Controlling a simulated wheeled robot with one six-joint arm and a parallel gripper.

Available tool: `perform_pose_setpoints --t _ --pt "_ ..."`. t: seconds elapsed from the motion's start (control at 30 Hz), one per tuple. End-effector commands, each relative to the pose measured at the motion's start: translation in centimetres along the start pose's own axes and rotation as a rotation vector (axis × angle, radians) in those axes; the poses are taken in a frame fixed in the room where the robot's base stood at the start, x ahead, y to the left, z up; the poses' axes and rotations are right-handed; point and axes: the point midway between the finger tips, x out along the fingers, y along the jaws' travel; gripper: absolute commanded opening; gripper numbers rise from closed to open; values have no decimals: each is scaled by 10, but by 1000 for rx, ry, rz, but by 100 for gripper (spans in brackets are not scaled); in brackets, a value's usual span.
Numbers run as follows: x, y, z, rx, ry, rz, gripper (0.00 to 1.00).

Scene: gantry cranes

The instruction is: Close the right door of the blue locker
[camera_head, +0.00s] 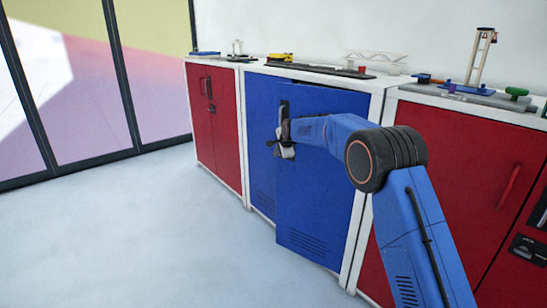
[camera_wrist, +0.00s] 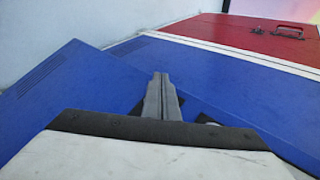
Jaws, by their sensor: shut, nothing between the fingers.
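The blue locker (camera_head: 377,100) has a white frame and stands between two red lockers. Its right door (camera_head: 320,200) is ajar, with its free left edge standing out in front of the left door (camera_head: 262,150). In the wrist view the right door (camera_wrist: 55,95) is the left blue panel and the left door (camera_wrist: 225,95) is the one beyond. My gripper (camera_head: 284,118) is at the upper free edge of the right door, by a dark handle. Its fingers (camera_wrist: 162,85) are together and empty. Whether they touch the door is unclear.
A red locker (camera_head: 215,130) stands to the left, another red locker (camera_head: 450,170) to the right. Toy crane parts (camera_head: 478,65) and rails lie on the tops. The pale floor (camera_head: 130,230) in front is clear. Glass panels (camera_head: 70,90) stand at far left.

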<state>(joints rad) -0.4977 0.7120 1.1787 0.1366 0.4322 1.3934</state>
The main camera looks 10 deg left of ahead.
Motion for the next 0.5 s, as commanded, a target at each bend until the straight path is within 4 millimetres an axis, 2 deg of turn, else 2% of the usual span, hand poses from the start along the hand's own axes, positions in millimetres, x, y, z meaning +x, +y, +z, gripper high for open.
perform_pose_setpoints --t 0.2,0.5 --pt "20 -17 -31 72 80 -1 0" --pt "37 -34 -67 155 167 0 0"
